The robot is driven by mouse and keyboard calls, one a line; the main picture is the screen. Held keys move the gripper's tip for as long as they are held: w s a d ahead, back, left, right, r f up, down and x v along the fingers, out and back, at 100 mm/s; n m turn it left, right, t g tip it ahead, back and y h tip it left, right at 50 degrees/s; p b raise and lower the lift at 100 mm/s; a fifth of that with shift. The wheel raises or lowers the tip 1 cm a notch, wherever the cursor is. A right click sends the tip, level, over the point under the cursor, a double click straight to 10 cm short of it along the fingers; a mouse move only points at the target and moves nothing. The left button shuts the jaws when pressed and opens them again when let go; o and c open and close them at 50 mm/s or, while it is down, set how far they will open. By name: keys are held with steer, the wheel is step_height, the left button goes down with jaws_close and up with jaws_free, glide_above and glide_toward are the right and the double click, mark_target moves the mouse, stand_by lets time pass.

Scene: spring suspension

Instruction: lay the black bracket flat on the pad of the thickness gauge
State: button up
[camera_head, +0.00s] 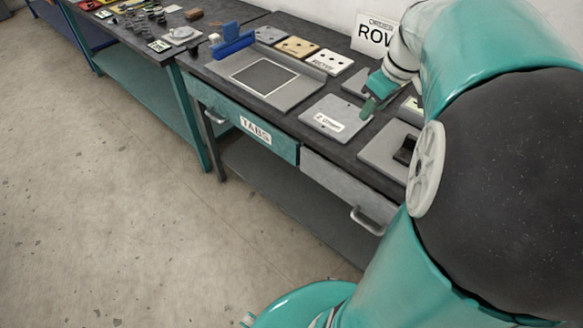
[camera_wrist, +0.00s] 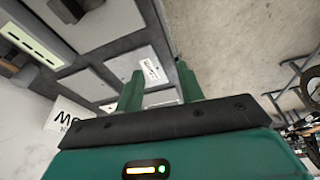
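A small black block-like part (camera_head: 405,150) sits on a grey plate (camera_head: 378,152) at the right of the bench, partly hidden by my arm. It also shows at the top left of the wrist view (camera_wrist: 72,8). It may be the black bracket, but I cannot tell its shape. My gripper (camera_head: 368,106) is over the bench, above or near the far right corner of a grey plate labelled with a white tag (camera_head: 330,122). In the wrist view its two green fingers (camera_wrist: 158,75) are apart with nothing between them. I cannot identify the thickness gauge with certainty.
A grey fixture with a dark square (camera_head: 264,76) and a blue part (camera_head: 232,42) stand left on the bench. Several labelled plates (camera_head: 297,47) line the back. A sign (camera_head: 372,36) stands behind. Drawers (camera_head: 245,122) run below the front edge.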

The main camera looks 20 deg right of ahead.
steer(key=s+a+m+t, duration=0.1)
steer(key=s+a, duration=0.3)
steer(key=a, duration=0.8)
steer(key=s+a+m+t, duration=0.1)
steer(key=s+a, duration=0.4)
steer(key=a, duration=0.7)
steer(key=shift+a+m+h, duration=0.2)
steer(key=shift+m+h, duration=0.1)
steer(key=shift+m, duration=0.3)
steer(key=shift+d, duration=0.25)
